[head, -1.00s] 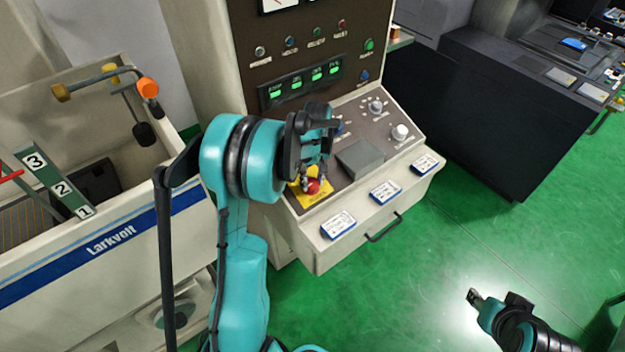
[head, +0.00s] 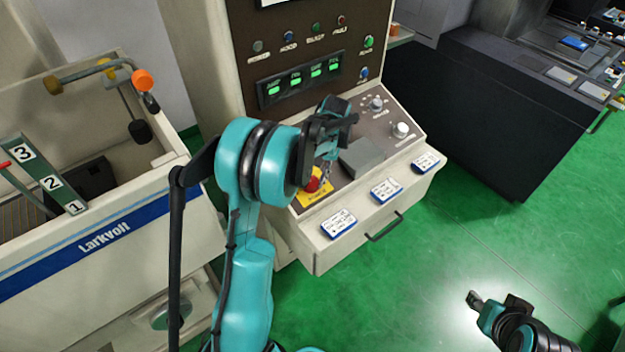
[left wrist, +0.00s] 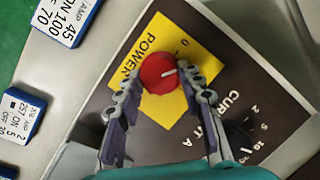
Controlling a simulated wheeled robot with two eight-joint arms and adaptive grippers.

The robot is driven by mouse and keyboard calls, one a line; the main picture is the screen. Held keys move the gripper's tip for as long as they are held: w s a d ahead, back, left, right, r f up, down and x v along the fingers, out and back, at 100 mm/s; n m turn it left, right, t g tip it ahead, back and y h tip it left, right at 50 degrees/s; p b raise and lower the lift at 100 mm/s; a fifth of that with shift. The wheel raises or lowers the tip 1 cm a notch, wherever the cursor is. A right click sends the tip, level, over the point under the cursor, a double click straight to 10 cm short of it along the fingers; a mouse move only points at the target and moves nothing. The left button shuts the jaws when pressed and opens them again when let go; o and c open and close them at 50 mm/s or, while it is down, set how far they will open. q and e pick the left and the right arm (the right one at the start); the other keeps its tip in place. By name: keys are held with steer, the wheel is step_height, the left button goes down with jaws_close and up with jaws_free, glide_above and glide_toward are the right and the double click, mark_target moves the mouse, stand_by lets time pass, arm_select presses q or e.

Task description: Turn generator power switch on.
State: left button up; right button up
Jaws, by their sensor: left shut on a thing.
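The generator power switch is a red round knob (head: 313,182) on a yellow plate (head: 312,199) at the left of the sloping console. In the left wrist view the red knob (left wrist: 158,74) has a white mark pointing right. The yellow plate (left wrist: 147,42) there reads "POWER", with a "0" near the knob. My left gripper (head: 322,176) is over the plate. In the left wrist view its two fingers (left wrist: 160,80) are shut on the knob, one on each side. My right gripper (head: 474,298) hangs over the floor at lower right; its jaw opening is unclear.
The console (head: 385,138) also has grey knobs (head: 401,130), a grey block (head: 361,157), labelled cards (head: 386,190) and a drawer handle (head: 384,228). Green displays (head: 304,79) are lit above. A Larkvolt tank (head: 110,235) stands left. Green floor (head: 430,260) is open at right.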

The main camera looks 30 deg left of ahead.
arm_select(q)
steer(key=m, duration=0.2)
steer(key=m+y+b, duration=0.1)
steer(key=m, duration=0.1)
steer(key=m+y+b, duration=0.1)
steer(key=m, duration=0.1)
steer(key=shift+w+d+f+g, duration=0.1)
steer(key=shift+d+f+g, duration=0.05)
steer(key=shift+d+g, duration=0.15)
steer(key=m+y, duration=0.1)
steer(key=m, duration=0.1)
steer(key=m+b, duration=0.1)
steer(key=m, duration=0.2)
steer(key=shift+y, duration=0.4)
steer(key=shift+m, duration=0.3)
steer(key=o, duration=1.2)
steer(key=shift+c, duration=0.2)
steer(key=shift+d, duration=0.1)
steer(key=v, duration=1.2)
steer(key=shift+s, duration=0.4)
steer(key=shift+s, duration=0.1)
